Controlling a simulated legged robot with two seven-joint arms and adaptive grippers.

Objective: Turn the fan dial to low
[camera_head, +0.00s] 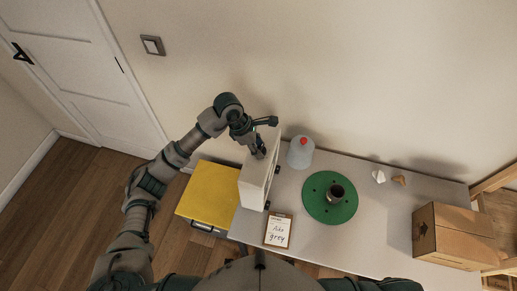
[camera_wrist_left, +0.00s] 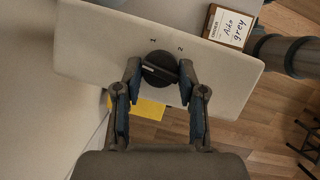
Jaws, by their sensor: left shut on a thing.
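The fan (camera_head: 255,180) is a white box standing upright on the grey table. Its pale panel (camera_wrist_left: 95,45) fills much of the left wrist view. A round black dial (camera_wrist_left: 160,68) sits on that panel, with a raised bar across it. The marks "1" and "2" are printed beside it; I cannot tell which setting its bar points to. My left gripper (camera_wrist_left: 161,72) is shut on the dial, one finger on each side. In the head view my left gripper (camera_head: 261,153) is at the fan's top, and the dial is hidden. My right gripper is not in view.
A clear jug (camera_head: 300,155) with a red cap stands close to the fan. A card (camera_head: 278,231) reading "Aiko grey" lies in front. A green disc (camera_head: 320,209) bears a dark pot (camera_head: 336,193). A yellow case (camera_head: 208,206) is at left, a cardboard box (camera_head: 455,238) at right.

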